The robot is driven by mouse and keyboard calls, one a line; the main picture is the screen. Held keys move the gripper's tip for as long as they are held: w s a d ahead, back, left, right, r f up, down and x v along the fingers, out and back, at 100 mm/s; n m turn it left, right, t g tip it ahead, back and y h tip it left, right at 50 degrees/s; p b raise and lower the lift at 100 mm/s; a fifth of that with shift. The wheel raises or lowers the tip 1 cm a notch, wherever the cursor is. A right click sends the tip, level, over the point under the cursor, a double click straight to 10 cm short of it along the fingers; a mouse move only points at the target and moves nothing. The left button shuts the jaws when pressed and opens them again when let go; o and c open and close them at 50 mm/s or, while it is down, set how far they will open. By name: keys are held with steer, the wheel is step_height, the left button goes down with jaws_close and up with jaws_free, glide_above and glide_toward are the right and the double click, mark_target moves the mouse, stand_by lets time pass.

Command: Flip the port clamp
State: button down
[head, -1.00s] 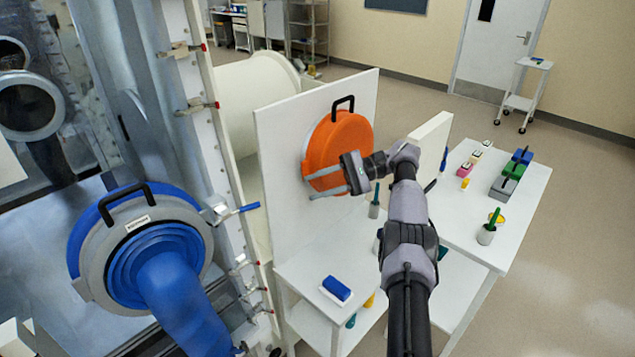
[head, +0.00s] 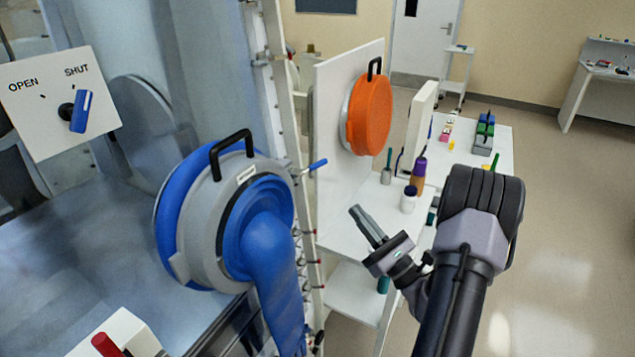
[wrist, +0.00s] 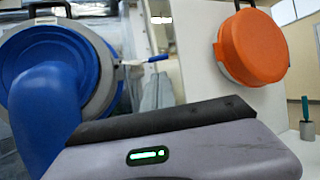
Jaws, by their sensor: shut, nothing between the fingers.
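A small clamp lever with a blue handle (head: 316,165) sticks out to the right from the frame beside the blue glove port (head: 222,215). I take it to be the port clamp. It also shows in the wrist view, where the blue handle (wrist: 158,59) points right, just right of the port ring. My gripper (head: 357,212) is shut and empty, with its fingers pointing up and left. In the head view it appears below and right of the lever, apart from it. In the wrist view my gripper's housing covers the lower part, and the fingertips cannot be made out.
An orange round cover (head: 370,115) with a black handle is on a white upright panel (head: 335,165) beyond. Bottles, including a purple one (head: 418,172), stand on the white bench. An OPEN/SHUT switch panel (head: 50,105) is at upper left. A blue glove (head: 268,260) hangs from the port.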

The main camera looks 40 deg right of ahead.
mark_target(314, 166)
steer(key=p+x, duration=0.3)
steer(key=x, duration=0.9)
steer(key=shift+a, duration=0.1)
steer(key=n+y, duration=0.1)
steer(key=y, duration=0.1)
steer(key=w+y+b, duration=0.1)
steer(key=y, duration=0.1)
steer(key=w+d+n+g+y, duration=0.1)
steer(key=y, duration=0.1)
steer(key=shift+w+f+n+b, duration=0.1)
steer(key=shift+w+n+b, duration=0.05)
steer(key=shift+n+b, duration=0.15)
